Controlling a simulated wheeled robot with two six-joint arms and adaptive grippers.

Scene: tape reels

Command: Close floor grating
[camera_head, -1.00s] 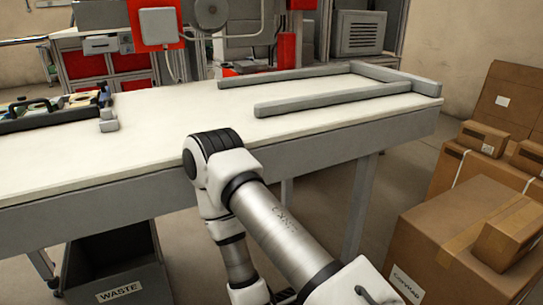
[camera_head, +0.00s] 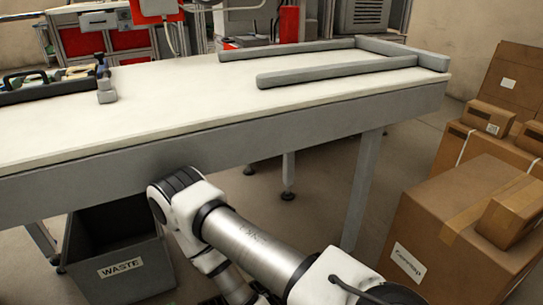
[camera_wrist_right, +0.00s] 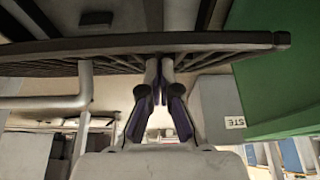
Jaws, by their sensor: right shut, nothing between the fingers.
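The floor grating (camera_wrist_right: 90,48) is a dark slatted panel spanning the upper part of the right wrist view, seen nearly edge-on with its slats visible beneath the rim. My right gripper (camera_wrist_right: 160,85) is shut and empty, with its fingers pointing up at the middle of the grating's edge. The fingers overlap the slats in the picture; I cannot tell whether they touch. In the head view my right arm reaches down in front of the table and its gripper is out of sight. My left gripper is not in view.
A dark waste bin (camera_head: 122,262) stands under the table (camera_head: 200,110); its labelled side also shows in the right wrist view (camera_wrist_right: 220,105). Cardboard boxes (camera_head: 440,235) stand at the right. A green surface (camera_wrist_right: 285,70) fills the right wrist view's upper right.

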